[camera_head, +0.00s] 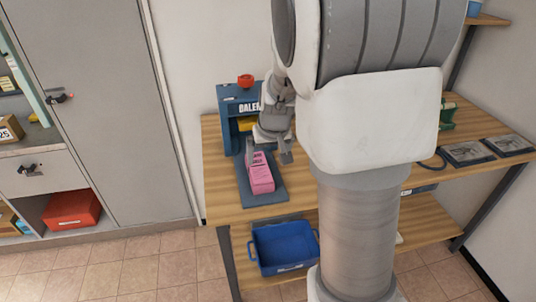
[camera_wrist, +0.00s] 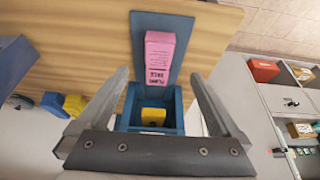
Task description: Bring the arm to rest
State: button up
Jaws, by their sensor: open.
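My gripper (camera_head: 268,153) is open and empty, pointing down over the wooden workbench. In the wrist view its two fingers (camera_wrist: 160,78) are spread wide, with nothing between them. A pink box (camera_head: 261,175) with dark print lies on a flat blue-grey board (camera_head: 268,194), just below and in front of the gripper; it also shows in the wrist view (camera_wrist: 158,55). The gripper appears apart from the box. My arm hides the middle of the bench.
A red object (camera_head: 245,80) tops the blue unit. A blue bin (camera_head: 285,246) sits on the lower shelf. Two dark flat panels (camera_head: 468,153) and a green item (camera_head: 447,114) lie on the bench's right. Grey cabinets (camera_head: 105,110) stand left; the tiled floor between is clear.

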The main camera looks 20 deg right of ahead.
dwell(0.3)
jog(key=s+a+r, duration=0.3)
jog(key=s+r, duration=0.1)
jog(key=s, duration=0.3)
jog(key=s+a+r+n, duration=0.1)
jog(key=s+a+r, duration=0.2)
jog(key=s, duration=0.5)
jog(key=s+a+r+n+t, duration=0.1)
jog(key=s+a+r, duration=0.3)
jog(key=s, duration=0.4)
jog(key=shift+r+y, duration=0.4)
jog(key=shift+r, duration=0.2)
